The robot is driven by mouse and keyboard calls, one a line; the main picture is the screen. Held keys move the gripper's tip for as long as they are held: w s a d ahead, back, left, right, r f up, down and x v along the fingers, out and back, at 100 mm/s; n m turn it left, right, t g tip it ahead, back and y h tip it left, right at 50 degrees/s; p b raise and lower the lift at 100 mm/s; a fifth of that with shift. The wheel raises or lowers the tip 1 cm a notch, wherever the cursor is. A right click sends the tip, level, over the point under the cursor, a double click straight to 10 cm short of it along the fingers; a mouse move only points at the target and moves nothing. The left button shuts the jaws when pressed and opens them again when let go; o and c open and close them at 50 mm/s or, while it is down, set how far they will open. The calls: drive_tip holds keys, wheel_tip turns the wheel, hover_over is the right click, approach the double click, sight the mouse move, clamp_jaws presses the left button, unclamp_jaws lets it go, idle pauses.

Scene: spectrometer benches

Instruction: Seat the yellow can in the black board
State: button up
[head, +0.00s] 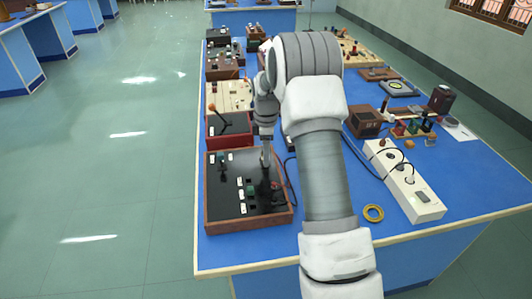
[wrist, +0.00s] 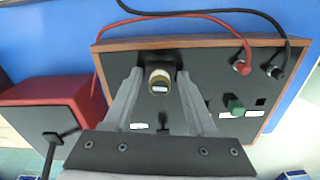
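The black board (head: 228,197) has a wooden rim and lies near the front left of the blue bench. It also fills much of the wrist view (wrist: 258,62). The yellow can (wrist: 160,77) shows in the wrist view as a short yellowish cylinder with a dark middle, near the board's wooden edge. My gripper (wrist: 161,75) is open, one finger on each side of the can, with a narrow gap visible on both sides. In the head view my gripper (head: 266,160) points down over the board's far right part. The can's lower end is hidden, so I cannot tell how deep it sits.
A green block (wrist: 235,104) and two plugs with red and black leads (wrist: 241,66) stand on the board. A red box (head: 217,128) with a lever adjoins its far side.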

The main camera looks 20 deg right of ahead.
drive_tip(key=o, duration=0.4)
drive_tip(key=shift+c, duration=0.2)
wheel_tip(320, 180, up, 18)
drive_tip(key=p, duration=0.2)
drive_tip(key=shift+f, duration=0.25)
drive_tip(key=s+a+r+m+t+p, duration=0.1)
drive_tip(key=s+a+r+m, duration=0.25)
drive_tip(key=s+r, duration=0.3)
drive_tip(key=s+a+r+m+t, duration=0.2)
drive_tip(key=s+a+r+m, duration=0.15)
drive_tip(key=s+r, duration=0.35)
drive_tip(key=s+a+f+m+t, duration=0.1)
drive_tip(key=s+a+m, duration=0.1)
drive_tip(key=s, duration=0.7)
drive_tip(key=s+a+f+m+t+p, duration=0.1)
drive_tip(key=s+m, duration=0.4)
drive_tip(key=s, duration=0.5)
drive_tip(key=shift+s+a+f+t, duration=0.3)
drive_tip(key=shift+a+f, duration=0.45)
drive_tip(key=shift+a, duration=0.25)
